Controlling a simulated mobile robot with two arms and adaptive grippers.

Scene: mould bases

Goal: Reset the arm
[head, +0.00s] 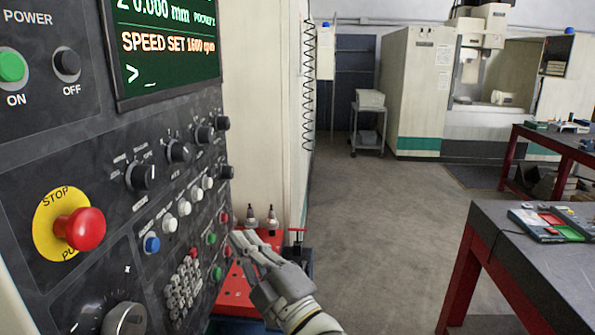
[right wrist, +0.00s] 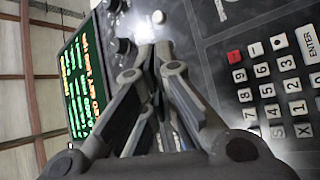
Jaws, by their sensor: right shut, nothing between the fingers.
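My right gripper (head: 236,240) is shut and empty. It is at the lower right edge of a dark machine control panel (head: 100,185), near small red and green buttons. In the right wrist view its closed fingertips (right wrist: 152,50) point at the panel face, close to white round buttons. I cannot tell whether they touch it. The panel's keypad (head: 183,285) is left of the gripper in the head view; it also shows right of the fingers in the right wrist view (right wrist: 280,85). My left gripper is not in view.
A red emergency stop knob (head: 85,229) sticks out of the panel below a lit screen (head: 165,45). A red tray (head: 225,292) with two tool holders is behind the gripper. A grey table (head: 520,255) stands at the right. The floor (head: 390,220) between is clear.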

